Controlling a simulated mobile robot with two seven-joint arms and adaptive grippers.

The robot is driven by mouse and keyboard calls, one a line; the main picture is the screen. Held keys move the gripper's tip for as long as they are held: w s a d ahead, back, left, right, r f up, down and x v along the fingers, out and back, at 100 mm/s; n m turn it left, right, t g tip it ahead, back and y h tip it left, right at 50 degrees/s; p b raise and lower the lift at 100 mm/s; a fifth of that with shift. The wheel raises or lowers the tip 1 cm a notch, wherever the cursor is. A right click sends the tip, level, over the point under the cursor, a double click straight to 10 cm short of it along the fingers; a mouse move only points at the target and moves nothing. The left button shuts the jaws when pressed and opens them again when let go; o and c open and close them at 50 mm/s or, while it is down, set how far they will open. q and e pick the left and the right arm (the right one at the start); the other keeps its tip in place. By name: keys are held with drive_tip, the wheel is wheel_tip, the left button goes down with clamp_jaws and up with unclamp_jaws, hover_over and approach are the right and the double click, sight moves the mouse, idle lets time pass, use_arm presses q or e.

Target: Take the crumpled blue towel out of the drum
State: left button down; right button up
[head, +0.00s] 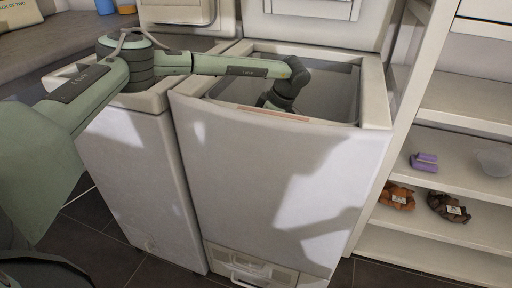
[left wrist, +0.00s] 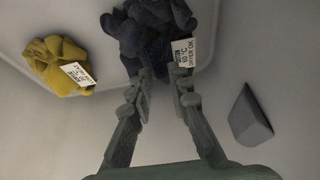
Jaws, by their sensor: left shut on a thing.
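The crumpled dark blue towel (left wrist: 150,28) shows at the top of the left wrist view, with a white care tag (left wrist: 183,52) on its right side. My left gripper (left wrist: 163,82) is shut on the towel's near edge, the fingers on either side of the cloth. In the head view my left arm reaches over the rim into the open drum (head: 335,95) of the right toploader (head: 270,185). The fingers and the towel are hidden there behind the front wall. My right gripper is in neither view.
A crumpled yellow cloth (left wrist: 58,65) with a tag lies left of the towel in the drum. A grey wedge-shaped fin (left wrist: 250,117) is at the right. Shelves to the right hold a purple folded cloth (head: 424,162), brown tagged bundles (head: 448,206) and a clear bowl (head: 495,161).

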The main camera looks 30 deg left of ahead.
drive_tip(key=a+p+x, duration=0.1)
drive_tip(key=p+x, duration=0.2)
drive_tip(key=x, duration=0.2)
use_arm(q)
wheel_tip(320, 180, up, 35)
drive_tip(key=p, duration=0.5)
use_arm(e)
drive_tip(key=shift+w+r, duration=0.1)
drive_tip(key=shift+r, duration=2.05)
